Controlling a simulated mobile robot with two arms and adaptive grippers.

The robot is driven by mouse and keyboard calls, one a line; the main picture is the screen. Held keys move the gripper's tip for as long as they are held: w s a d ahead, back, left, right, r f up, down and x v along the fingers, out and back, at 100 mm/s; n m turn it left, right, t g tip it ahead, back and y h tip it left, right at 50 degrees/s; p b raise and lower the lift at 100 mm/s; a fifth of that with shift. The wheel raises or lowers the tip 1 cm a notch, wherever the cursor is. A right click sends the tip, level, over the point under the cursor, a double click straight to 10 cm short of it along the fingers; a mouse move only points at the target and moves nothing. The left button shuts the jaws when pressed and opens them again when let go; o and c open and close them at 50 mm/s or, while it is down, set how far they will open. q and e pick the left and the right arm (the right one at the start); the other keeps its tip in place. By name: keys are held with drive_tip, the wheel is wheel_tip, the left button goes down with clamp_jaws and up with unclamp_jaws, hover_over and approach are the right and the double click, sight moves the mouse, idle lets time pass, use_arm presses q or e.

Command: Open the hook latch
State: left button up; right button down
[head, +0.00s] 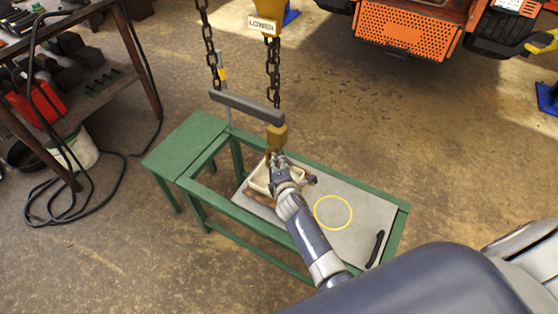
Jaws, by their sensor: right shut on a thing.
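The yellow hook (277,134) hangs below the grey spreader bar (245,105), over the green bench (200,140). My right gripper (276,161) reaches up from the lower right and is shut at the lower part of the hook. Its fingers cover the latch, so the latch itself and its angle are too small and hidden to make out. A pale tray-like part (262,180) with brown pieces lies on the bench behind and below the gripper. My left gripper is not in view.
Two chains (273,70) run up from the bar, one to a yellow block marked LOWER (263,25). An orange mower (408,30) stands behind; a tool table (85,95) is at left.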

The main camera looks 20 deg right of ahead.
drive_tip(key=shift+w+d+r+n+g+h+p, duration=0.15)
drive_tip(key=shift+r+n+g+h+p, duration=0.8)
drive_tip(key=shift+p, duration=1.75)
drive_tip(key=shift+r+y, duration=0.1)
drive_tip(key=shift+y, duration=0.15)
